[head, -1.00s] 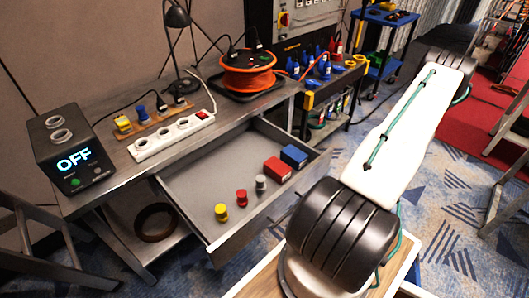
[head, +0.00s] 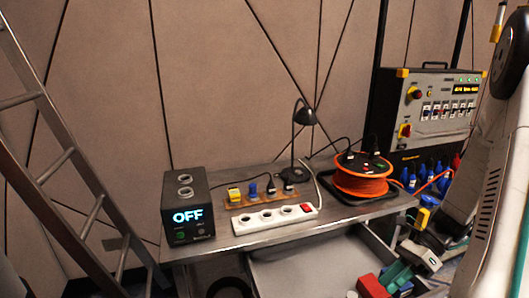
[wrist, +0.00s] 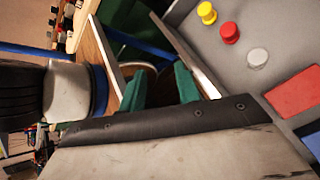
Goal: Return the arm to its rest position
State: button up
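My gripper (head: 396,277) shows at the lower right of the head view, low over the right part of the open drawer. In the wrist view its two green fingers (wrist: 160,88) stand apart, with nothing held between them. My arm (head: 490,190) fills the right edge of the head view. The gripper partly covers the view of the red block (head: 372,286) in the drawer. In the wrist view the red block (wrist: 293,91) lies to the right of the fingers, apart from them.
The grey drawer (head: 290,270) is pulled out below the workbench (head: 225,240). Yellow (wrist: 207,13), red (wrist: 230,34) and grey (wrist: 257,58) knobs lie in it. A box reading OFF (head: 188,213), power strip (head: 270,219) and orange cable reel (head: 362,185) stand on the bench.

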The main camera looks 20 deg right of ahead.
jog(key=s+a+r+n+t+h, duration=0.1)
jog(key=s+a+r+n+h, duration=0.2)
jog(key=a+r+n+h, duration=0.2)
jog(key=s+a+r+n+h, duration=0.4)
jog(key=a+r+n, duration=0.8)
jog(key=n, duration=0.8)
notch_tip(320, 180, up, 4)
jog(key=shift+a+f+t+h, duration=0.15)
jog(key=shift+t+h, duration=0.25)
jog(key=shift+h, duration=0.3)
